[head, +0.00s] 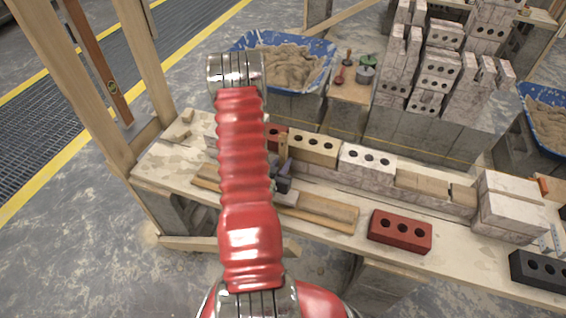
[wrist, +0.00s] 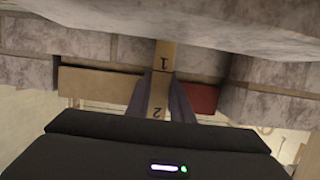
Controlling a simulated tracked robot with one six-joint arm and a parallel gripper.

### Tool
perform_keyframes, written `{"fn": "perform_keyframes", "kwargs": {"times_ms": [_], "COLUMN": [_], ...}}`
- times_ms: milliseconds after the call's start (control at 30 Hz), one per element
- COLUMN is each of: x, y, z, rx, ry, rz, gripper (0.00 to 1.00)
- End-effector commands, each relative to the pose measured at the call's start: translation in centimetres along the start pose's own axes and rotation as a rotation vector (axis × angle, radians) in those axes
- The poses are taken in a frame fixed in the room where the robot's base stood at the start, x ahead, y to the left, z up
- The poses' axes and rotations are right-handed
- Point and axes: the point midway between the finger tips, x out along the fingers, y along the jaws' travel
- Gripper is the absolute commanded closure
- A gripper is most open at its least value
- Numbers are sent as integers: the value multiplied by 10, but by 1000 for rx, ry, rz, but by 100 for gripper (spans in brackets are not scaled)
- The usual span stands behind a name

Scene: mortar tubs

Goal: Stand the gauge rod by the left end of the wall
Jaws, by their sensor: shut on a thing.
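The gauge rod (wrist: 160,82) is a tan wooden strip marked 1 and 2. In the wrist view it runs between the two dark fingers of my gripper (wrist: 162,100), which is shut on it. In the head view a short piece of the rod (head: 284,148) shows upright above my gripper (head: 281,184), in front of the wall. The wall (head: 366,158) is a row of grey, tan and red bricks along the bench. My arm hides part of its left end, and the rod's lower end is hidden, so I cannot tell whether it touches the bench.
On the bench (head: 345,236) lie a wooden board (head: 325,211), a loose red brick (head: 400,231) and a black brick (head: 538,270). White blocks (head: 512,207) stand at the wall's right end. A timber frame (head: 88,110) rises at the left. A blue mortar tub (head: 328,50) stands behind.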

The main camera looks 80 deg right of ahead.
Motion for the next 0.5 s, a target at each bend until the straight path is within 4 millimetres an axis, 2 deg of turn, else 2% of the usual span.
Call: {"fn": "perform_keyframes", "kwargs": {"times_ms": [433, 467, 500], "x": [1, 1, 1], "y": [0, 0, 0], "z": [3, 3, 3], "rx": [0, 1, 1], "ry": [1, 2, 2], "rz": [0, 0, 0], "gripper": [100, 78, 76]}}
